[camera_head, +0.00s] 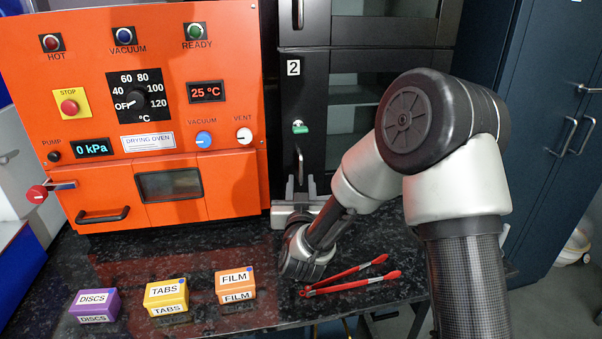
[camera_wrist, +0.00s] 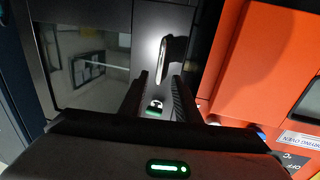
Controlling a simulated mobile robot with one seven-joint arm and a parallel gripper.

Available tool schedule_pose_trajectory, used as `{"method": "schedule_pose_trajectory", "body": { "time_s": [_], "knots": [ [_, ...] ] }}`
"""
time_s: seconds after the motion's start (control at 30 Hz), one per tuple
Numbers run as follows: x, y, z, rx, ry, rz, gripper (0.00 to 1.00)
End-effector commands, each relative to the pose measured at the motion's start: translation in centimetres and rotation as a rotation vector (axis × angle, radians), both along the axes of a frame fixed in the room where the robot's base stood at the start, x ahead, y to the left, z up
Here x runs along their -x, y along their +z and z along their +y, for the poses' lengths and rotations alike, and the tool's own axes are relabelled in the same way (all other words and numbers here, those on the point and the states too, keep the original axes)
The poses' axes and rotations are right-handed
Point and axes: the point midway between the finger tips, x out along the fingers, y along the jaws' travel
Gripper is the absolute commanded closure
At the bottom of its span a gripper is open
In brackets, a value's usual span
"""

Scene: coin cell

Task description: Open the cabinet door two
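Cabinet door two (camera_head: 346,115) is a dark-framed glass door to the right of the orange oven, under a white label "2" (camera_head: 293,67). It looks shut. Its upright handle (camera_head: 299,160) is near the left edge, below a green lock tag (camera_head: 299,127). My gripper (camera_head: 301,184) is low in front of the handle. In the wrist view, turned over, my gripper (camera_wrist: 160,76) is open, with the handle (camera_wrist: 172,58) just beyond the fingertips, toward the right finger. The tag (camera_wrist: 153,107) shows between the fingers. I cannot tell whether a finger touches the handle.
The orange drying oven (camera_head: 160,70) stands close on the left. Red tongs (camera_head: 350,277) and boxes of discs (camera_head: 95,305), tabs (camera_head: 166,296) and film (camera_head: 235,286) lie on the dark counter (camera_head: 130,262). Another black door (camera_head: 385,28) is above; a blue cabinet (camera_head: 540,130) stands right.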

Motion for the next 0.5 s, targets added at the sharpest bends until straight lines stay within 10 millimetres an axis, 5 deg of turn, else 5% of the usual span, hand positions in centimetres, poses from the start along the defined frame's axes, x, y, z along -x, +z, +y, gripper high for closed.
{"method": "schedule_pose_trajectory", "body": {
  "time_s": [0.2,0.5],
  "knots": [
    [-4.0,0.0,0.3,-0.002,-0.002,-0.001,0.71],
    [-5.9,0.0,0.5,0.0,0.0,0.001,0.71]
  ]
}}
